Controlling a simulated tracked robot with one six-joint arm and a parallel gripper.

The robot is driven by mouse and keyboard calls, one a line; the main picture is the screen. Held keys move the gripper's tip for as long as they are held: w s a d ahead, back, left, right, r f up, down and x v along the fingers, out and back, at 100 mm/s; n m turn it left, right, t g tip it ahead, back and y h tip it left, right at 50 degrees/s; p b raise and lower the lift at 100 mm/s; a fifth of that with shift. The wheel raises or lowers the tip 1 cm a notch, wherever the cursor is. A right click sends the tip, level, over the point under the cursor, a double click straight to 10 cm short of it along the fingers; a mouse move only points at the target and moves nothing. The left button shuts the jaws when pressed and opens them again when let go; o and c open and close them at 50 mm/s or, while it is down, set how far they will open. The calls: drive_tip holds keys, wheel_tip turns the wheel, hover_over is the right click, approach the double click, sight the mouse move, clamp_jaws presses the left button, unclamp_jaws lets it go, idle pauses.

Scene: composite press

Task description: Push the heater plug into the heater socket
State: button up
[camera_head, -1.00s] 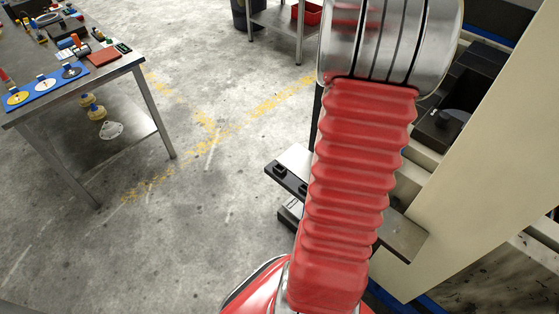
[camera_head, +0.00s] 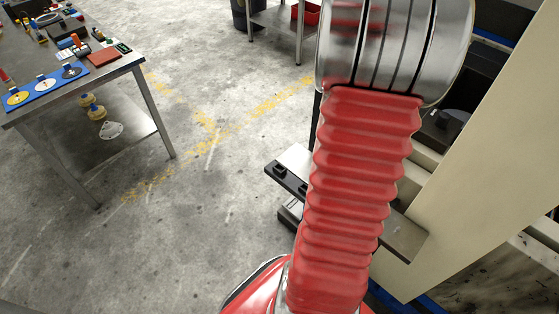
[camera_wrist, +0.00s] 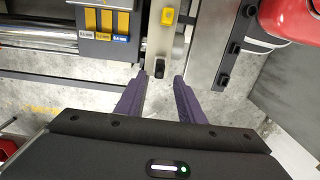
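My gripper (camera_wrist: 160,80) shows in the wrist view with its two purple fingers apart and nothing visible between them. A small black piece (camera_wrist: 159,67) sits just beyond the fingertips, in line with the gap, at the end of a pale strip. A yellow block (camera_wrist: 167,16) sits further up that strip. I cannot tell whether the black piece or the yellow block is the heater plug or the heater socket. In the head view my red-sleeved arm hides my gripper and the spot where it works.
A dark bar with several black blocks (camera_wrist: 235,47) runs along the right. Yellow-topped gauge slots (camera_wrist: 106,20) stand at upper left. In the head view, a ledge (camera_head: 290,178) juts out beside the beige press panel (camera_head: 490,170). A steel workbench (camera_head: 100,80) stands left; open floor lies between.

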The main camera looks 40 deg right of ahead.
wheel_tip(320, 180, up, 7)
drive_tip(key=shift+r, duration=0.15)
idle(0.8)
